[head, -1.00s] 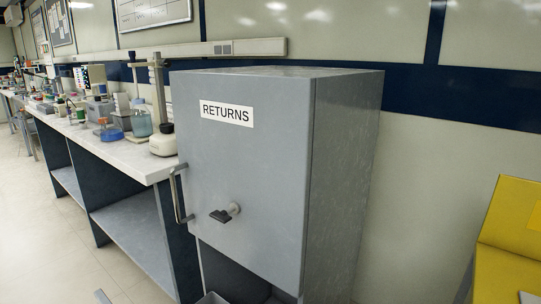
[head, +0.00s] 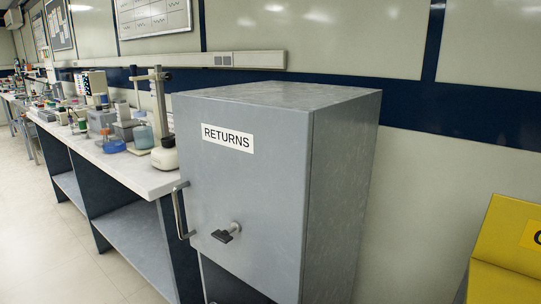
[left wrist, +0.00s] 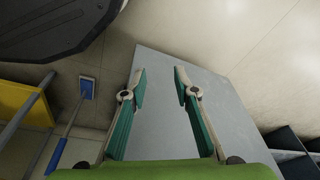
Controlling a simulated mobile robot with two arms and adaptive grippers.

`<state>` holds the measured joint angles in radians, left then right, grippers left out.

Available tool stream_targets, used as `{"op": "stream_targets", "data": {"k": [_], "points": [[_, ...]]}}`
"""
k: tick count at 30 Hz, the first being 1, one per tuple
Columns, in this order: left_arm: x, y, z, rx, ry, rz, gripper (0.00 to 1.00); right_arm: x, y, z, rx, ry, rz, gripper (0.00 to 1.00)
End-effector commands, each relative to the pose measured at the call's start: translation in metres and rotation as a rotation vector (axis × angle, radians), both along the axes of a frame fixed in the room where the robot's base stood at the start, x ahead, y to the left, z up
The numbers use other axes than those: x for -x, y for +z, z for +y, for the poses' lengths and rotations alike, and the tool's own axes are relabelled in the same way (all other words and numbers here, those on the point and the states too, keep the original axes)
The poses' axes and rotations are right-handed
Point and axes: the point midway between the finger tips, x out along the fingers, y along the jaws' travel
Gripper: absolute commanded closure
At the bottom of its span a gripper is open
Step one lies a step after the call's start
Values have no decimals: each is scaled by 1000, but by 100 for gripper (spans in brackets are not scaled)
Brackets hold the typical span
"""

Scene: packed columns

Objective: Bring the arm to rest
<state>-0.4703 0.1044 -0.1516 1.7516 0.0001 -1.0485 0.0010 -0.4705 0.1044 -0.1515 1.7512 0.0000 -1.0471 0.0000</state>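In the left wrist view my left gripper (left wrist: 160,85) has its two green-padded fingers spread apart with nothing between them. A flat grey surface (left wrist: 160,120) lies behind the fingers; I cannot tell how far off it is. Neither gripper shows in the head view, and my right gripper is in no view. The grey cabinet (head: 255,195) labelled RETURNS stands in the middle of the head view with its door shut. It has a bar handle (head: 180,210) at the left edge and a dark latch knob (head: 226,233).
A long bench (head: 150,177) with bottles and lab items runs along the wall at left. A yellow object (head: 505,240) stands at the right. The left wrist view shows a blue-handled tool (left wrist: 64,145) at left. Floor (head: 60,225) at the head view's left is clear.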

Motion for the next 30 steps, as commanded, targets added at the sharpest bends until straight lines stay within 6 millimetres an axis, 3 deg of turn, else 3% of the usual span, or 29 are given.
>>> {"op": "stream_targets", "data": {"k": [5, 9, 18, 24, 30], "points": [[33, -26, 4, -6, -8, 42, 72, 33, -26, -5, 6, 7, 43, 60], [74, -49, 11, -9, -15, 73, 72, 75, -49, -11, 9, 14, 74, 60], [166, -64, 28, -17, -27, 122, 72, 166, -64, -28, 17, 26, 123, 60], [189, -67, 33, -19, -31, 129, 72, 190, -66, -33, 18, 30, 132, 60], [191, -68, 33, -19, -31, 130, 72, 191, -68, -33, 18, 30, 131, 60]]}}
